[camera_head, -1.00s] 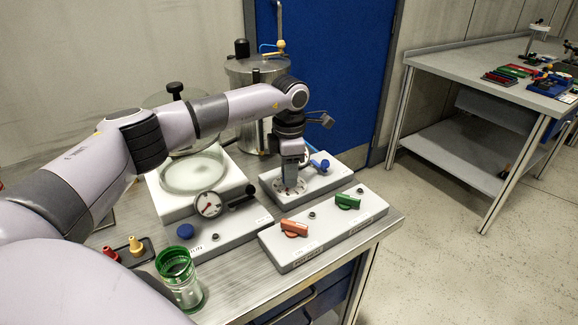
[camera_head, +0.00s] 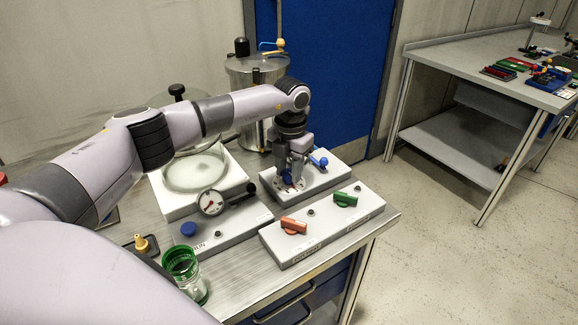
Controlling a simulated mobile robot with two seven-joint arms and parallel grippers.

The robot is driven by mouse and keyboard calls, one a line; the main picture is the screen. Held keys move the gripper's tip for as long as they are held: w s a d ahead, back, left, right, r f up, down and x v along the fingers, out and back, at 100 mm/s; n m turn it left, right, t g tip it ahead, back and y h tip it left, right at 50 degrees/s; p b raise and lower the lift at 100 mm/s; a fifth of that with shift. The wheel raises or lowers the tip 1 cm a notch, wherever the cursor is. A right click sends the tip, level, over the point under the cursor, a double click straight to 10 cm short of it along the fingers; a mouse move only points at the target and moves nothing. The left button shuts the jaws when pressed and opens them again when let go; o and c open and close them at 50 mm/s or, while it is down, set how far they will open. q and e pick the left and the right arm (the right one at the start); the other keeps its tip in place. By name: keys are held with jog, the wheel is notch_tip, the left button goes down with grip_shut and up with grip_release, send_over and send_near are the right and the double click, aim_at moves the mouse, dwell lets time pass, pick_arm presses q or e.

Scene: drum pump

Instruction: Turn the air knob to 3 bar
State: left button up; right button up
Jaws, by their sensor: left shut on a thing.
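The air panel (camera_head: 338,176) is a grey box at the back right of the near bench, with a round dial plate (camera_head: 270,182) on its top. My left gripper (camera_head: 291,180) points straight down over this dial plate. It is shut on the air knob, which its fingers almost wholly hide. I cannot read the dial's marks or the knob's setting. A blue-handled valve (camera_head: 319,162) sits on the same box, just right of the gripper. My right gripper is not in view.
A box with a red lever (camera_head: 294,225) and a green lever (camera_head: 345,199) stands in front.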

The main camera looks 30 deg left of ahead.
aim_at(290, 173)
pick_arm(q)
jog(key=shift+w+r+n, duration=0.1)
jog(key=shift+n, duration=0.3)
jog(key=o, duration=1)
jog(key=shift+o, duration=0.2)
notch_tip(290, 173, up, 7)
jog(key=shift+d+r+b, duration=0.1)
jog(key=shift+b, duration=0.35)
